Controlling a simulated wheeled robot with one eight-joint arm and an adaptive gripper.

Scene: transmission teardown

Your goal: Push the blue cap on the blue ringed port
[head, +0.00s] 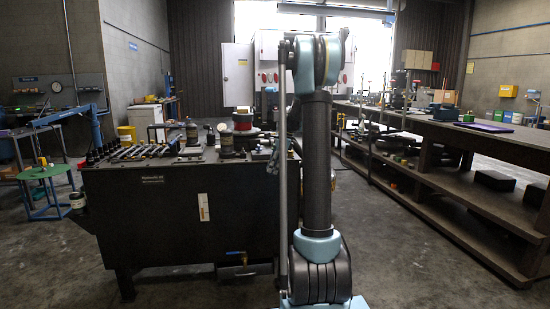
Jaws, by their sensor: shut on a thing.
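My arm rises through the middle of the head view and bends away from me at its top. My gripper cannot be made out; the arm stands in front of where it reaches. I cannot pick out the blue cap or the blue ringed port. The dark workbench (180,215) stands left of my arm, with rows of dark tools and parts on its top. A small pale grey-green shape shows at its right end beside my arm, too small to tell what it is.
A long dark shelved bench (455,150) runs along the right. A green round stool (43,172) stands at the far left. A red-and-dark container (242,121) sits toward the back of the workbench. Floor is clear between workbench and shelved bench.

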